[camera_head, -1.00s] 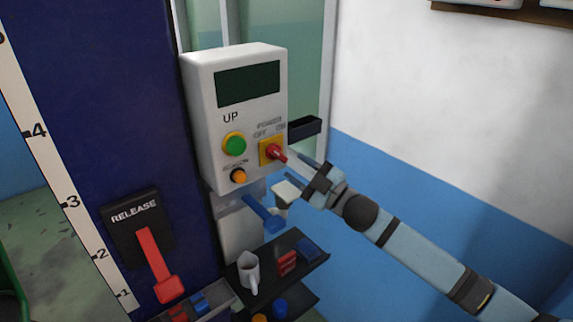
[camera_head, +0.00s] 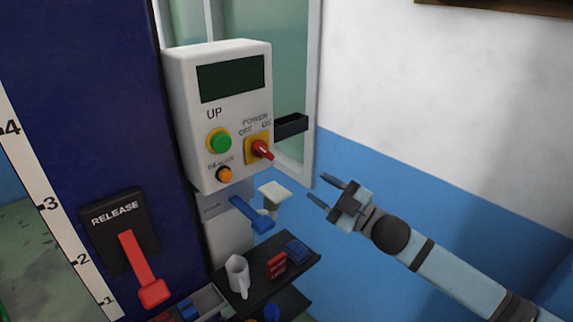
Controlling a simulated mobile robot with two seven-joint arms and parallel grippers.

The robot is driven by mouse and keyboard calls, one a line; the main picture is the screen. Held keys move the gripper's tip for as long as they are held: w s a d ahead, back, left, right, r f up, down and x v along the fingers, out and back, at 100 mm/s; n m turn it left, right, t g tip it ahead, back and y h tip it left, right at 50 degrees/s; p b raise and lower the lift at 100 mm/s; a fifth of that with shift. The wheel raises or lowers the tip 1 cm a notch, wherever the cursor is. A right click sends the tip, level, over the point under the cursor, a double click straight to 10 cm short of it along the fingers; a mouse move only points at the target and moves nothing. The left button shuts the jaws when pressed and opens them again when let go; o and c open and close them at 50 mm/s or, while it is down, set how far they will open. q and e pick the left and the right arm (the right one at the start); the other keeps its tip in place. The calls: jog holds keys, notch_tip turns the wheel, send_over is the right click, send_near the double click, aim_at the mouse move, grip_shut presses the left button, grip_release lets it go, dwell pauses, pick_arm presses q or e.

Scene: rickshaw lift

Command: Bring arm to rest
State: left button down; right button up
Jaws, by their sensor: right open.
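My right gripper (camera_head: 317,190) is open and empty, in front of the blue lower wall to the right of the control box. Its arm comes in from the lower right. A clear gap lies between its fingertips and the red power knob (camera_head: 262,150) on the white control box (camera_head: 222,180). The knob points toward the lower right, below the OFF and ON labels. My left gripper is not in view.
The box also carries a green UP button (camera_head: 219,141) and an orange beacon button (camera_head: 224,174). A red release lever (camera_head: 142,268) is at left. The blue wall (camera_head: 400,180) side is free.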

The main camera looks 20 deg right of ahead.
jog(key=s+a+f+m+g+h, duration=0.1)
jog(key=s+a+f+m+h, duration=0.2)
jog(key=f, duration=0.7)
jog(key=s+f+m+g+h, duration=0.1)
jog(key=s+f+m+h, duration=0.3)
jog(key=f, duration=0.6)
jog(key=s+a+f+m+g+h, duration=0.1)
jog(key=s+a+f+m+g, duration=0.1)
jog(key=s+f, duration=0.5)
jog(key=s+a+f+m+g+h+p, duration=0.1)
jog(key=s+a+f+m+g, duration=0.1)
jog(key=s+f, duration=0.5)
jog(key=shift+s+a+f+m+g, duration=0.3)
jog(key=shift+s+a+f+m, duration=0.15)
jog(key=shift+s+m, duration=0.5)
jog(key=shift+s, duration=0.1)
